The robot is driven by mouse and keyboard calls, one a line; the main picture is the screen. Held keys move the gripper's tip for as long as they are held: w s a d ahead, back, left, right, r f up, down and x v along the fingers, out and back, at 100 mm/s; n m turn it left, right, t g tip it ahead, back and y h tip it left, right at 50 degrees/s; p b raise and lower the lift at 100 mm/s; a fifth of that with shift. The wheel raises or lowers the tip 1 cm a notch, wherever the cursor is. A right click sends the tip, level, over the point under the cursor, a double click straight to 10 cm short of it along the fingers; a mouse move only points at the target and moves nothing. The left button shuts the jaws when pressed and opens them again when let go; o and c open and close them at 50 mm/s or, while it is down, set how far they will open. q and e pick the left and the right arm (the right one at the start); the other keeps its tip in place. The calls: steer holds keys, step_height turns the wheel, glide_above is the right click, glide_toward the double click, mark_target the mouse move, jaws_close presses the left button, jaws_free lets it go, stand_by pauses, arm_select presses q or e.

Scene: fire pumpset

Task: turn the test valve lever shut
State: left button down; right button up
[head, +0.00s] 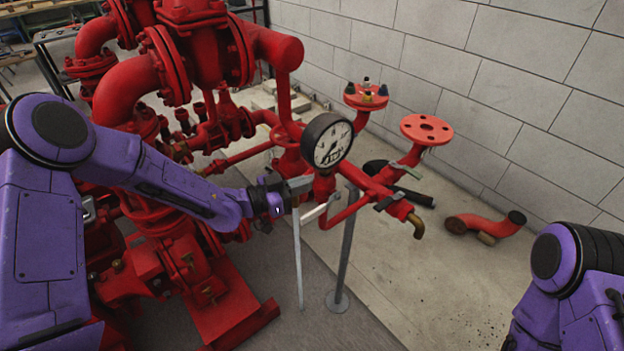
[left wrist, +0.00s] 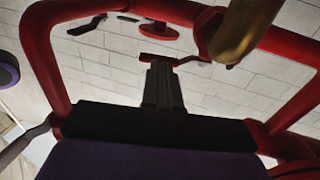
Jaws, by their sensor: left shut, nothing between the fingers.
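My left gripper (head: 300,186) is shut and empty, beside the red pipework just below the round pressure gauge (head: 327,142). In the left wrist view, its closed fingers (left wrist: 162,85) point up between red pipes. A dark lever (head: 389,201) sits on the pipe before the brass spout (head: 417,226), to the right of the gripper and apart from it. A grey lever (head: 407,171) is below the round flange, and a pale lever (head: 320,210) is close under my gripper. I cannot tell which one is the test valve lever. My right gripper is out of view.
Red pumps and flanged pipes (head: 185,60) fill the left and middle. A grey support post (head: 345,245) stands under the pipework. A loose red elbow pipe (head: 485,224) lies by the block wall (head: 500,80). The floor at front right is clear.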

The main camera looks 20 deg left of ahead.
arm_select(q)
steer(key=shift+w+d, duration=0.45)
steer(key=shift+d, duration=0.05)
steer(key=shift+w+d+b, duration=0.15)
steer(key=shift+d+b, duration=0.35)
steer(key=shift+d, duration=0.4)
